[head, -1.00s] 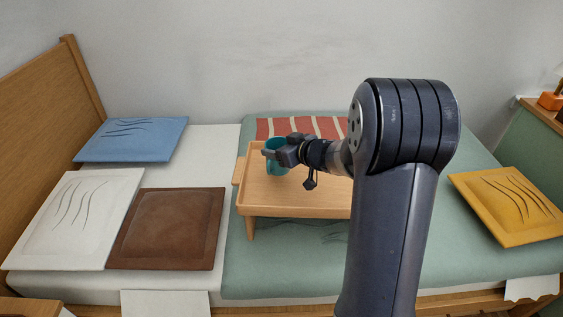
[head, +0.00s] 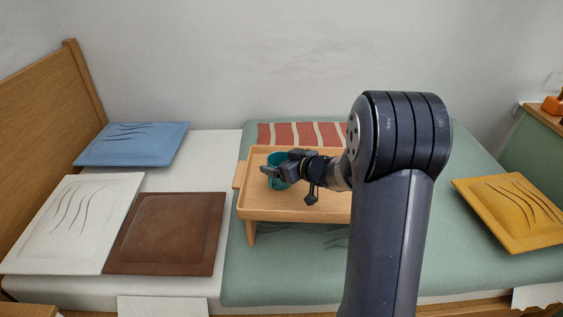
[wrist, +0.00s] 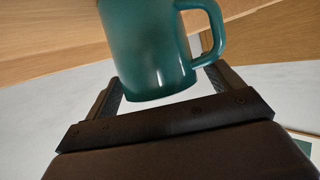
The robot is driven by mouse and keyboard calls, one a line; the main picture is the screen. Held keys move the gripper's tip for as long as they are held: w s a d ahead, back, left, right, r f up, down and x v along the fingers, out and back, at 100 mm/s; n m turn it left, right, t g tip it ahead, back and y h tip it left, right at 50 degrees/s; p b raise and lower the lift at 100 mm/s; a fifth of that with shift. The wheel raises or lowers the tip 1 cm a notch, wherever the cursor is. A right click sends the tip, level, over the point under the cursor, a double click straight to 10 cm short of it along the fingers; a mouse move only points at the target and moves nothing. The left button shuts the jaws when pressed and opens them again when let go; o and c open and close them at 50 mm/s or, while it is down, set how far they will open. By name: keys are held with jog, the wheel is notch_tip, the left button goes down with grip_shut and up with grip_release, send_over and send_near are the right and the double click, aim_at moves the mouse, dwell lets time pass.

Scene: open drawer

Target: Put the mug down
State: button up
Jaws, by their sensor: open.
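The teal mug (head: 274,160) is upright within the wooden bed tray (head: 290,215), near its left end, and appears to rest on it. My gripper (head: 279,166) is at the mug, reaching in from the right and partly hiding it. In the wrist view the mug (wrist: 155,50) is between and beyond the two open fingers (wrist: 165,90), its handle to the right. Whether the fingers touch the mug is unclear. My arm hides the tray's right part.
The tray stands on a green blanket (head: 290,280) on the bed. A striped red cloth (head: 300,134) lies behind it. Blue (head: 132,143), white (head: 75,220) and brown (head: 165,232) cushions lie left, a yellow one (head: 515,212) right. The tray around the mug's left looks clear.

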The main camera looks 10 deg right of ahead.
jog(key=shift+r, duration=0.2)
jog(key=p+v, duration=0.3)
jog(key=v, duration=0.9)
